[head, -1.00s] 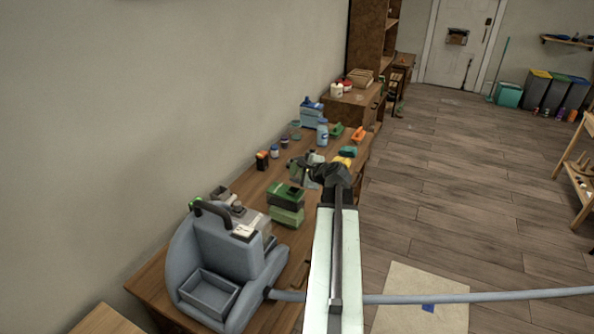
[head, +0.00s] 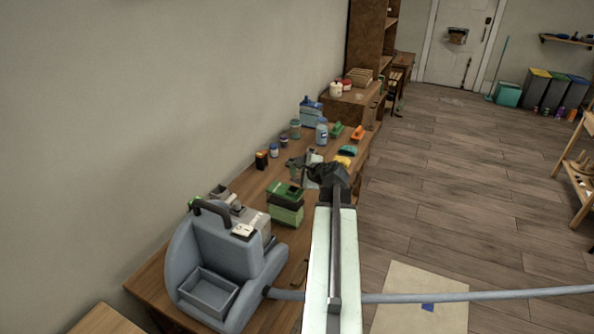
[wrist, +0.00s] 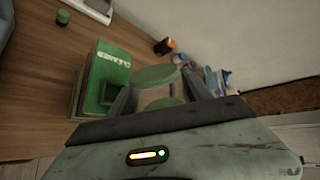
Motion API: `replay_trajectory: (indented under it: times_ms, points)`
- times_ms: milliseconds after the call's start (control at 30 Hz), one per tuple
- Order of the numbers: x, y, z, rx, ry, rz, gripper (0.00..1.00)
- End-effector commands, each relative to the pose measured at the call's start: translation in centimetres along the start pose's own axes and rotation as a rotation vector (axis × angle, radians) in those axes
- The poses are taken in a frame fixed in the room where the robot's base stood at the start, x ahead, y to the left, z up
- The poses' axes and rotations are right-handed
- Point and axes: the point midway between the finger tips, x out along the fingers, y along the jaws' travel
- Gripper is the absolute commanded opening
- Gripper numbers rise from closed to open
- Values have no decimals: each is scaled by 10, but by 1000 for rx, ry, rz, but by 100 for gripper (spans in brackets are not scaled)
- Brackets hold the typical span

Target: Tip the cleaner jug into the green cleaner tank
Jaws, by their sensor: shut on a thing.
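The cleaner tank (head: 286,214) is a green box with a dark opening on top, standing on the workbench. In the wrist view the tank (wrist: 113,65) shows pale lettering and lies left of the fingers. My gripper (head: 312,170) is beyond the tank and to its right in the head view. It is shut on the cleaner jug (head: 296,170), a grey-green vessel. Round green parts of the jug (wrist: 156,75) show between the fingers in the wrist view. My gripper hides part of the jug, and I cannot tell its exact tilt.
A large grey-blue machine (head: 228,262) with an open tray stands at the bench's near end. Bottles (head: 321,133) and small jars (head: 274,151) stand farther back. The wall (head: 150,110) bounds the left. Floor (head: 440,180) is open on the right.

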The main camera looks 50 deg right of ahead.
Motion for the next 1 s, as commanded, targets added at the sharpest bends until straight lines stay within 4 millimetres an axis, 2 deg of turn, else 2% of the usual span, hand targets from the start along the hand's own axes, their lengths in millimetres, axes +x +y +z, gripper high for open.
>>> replay_trajectory:
  times_ms: [1000]
  points:
    - [2,4,-3,-62,35,0,0]
